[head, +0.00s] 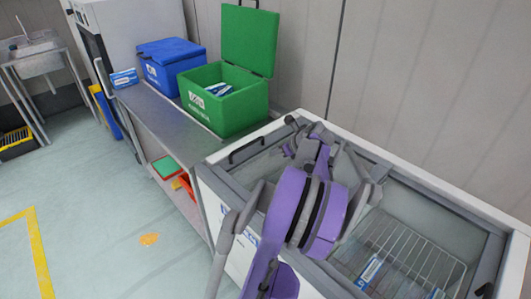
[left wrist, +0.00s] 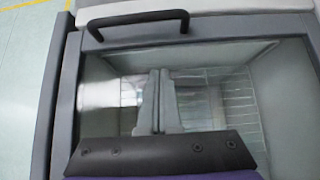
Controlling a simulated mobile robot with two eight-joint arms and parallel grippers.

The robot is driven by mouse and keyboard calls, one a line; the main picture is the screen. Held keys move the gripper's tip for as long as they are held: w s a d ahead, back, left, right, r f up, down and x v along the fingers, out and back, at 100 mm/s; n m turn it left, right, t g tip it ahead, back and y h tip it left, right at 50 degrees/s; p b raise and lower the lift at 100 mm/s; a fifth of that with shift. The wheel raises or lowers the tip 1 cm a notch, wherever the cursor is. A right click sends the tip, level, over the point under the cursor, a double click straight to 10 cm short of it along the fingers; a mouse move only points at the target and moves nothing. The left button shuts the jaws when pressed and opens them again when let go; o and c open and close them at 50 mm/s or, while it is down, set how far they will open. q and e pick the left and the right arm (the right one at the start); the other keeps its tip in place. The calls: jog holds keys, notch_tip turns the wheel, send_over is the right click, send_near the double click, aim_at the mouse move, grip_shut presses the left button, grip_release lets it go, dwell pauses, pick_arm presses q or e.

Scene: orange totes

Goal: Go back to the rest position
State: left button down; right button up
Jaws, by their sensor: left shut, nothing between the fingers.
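My left arm reaches over a white chest freezer (head: 345,130) in the head view. My left gripper (head: 312,133) is above the freezer's top, partly hidden by my purple wrist. In the left wrist view its two grey fingers (left wrist: 158,98) are together and hold nothing. Behind them is a glass lid (left wrist: 210,90) with a black handle (left wrist: 137,22). Whether the fingers touch the glass cannot be told. My right gripper is not in view.
A wire basket (head: 405,245) with small boxes sits inside the freezer's right part. A steel counter (head: 165,118) holds an open green bin (head: 235,113) and a closed blue bin (head: 170,68). A small blue-white box (head: 124,78) stands beside them. The floor at left is mostly clear.

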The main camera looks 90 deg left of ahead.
pick_arm(q)
jog(key=v, duration=0.4)
jog(key=shift+w, duration=0.1)
jog(key=w+d+t+p, duration=0.1)
jog(key=w+d, duration=0.4)
jog(key=w+d+n+t+p, duration=0.1)
jog(key=w+d+t, duration=0.1)
jog(key=w+d, duration=0.3)
jog(key=w+d+n+t+p, duration=0.1)
jog(key=w+d, duration=0.4)
jog(key=d, duration=0.1)
jog(key=shift+w+d+r+t, duration=0.15)
jog(key=shift+d+r+t, duration=0.1)
jog(key=shift+d+t, duration=0.15)
jog(key=w+d+n+t+h+p, duration=0.2)
jog(key=w+d, duration=0.1)
jog(key=d, duration=0.9)
jog(key=w+d+n+t+h+p, duration=0.1)
jog(key=w+d+n+t, duration=0.15)
jog(key=d, duration=0.95)
jog(key=s+d+f+n+t+h+p, duration=0.1)
jog(key=s+d+n+t+h+p, duration=0.1)
jog(key=d, duration=1.3)
jog(key=shift+s+d+n+h, duration=0.3)
jog(key=shift+s+n+h, duration=0.2)
jog(key=shift+n+h, duration=0.45)
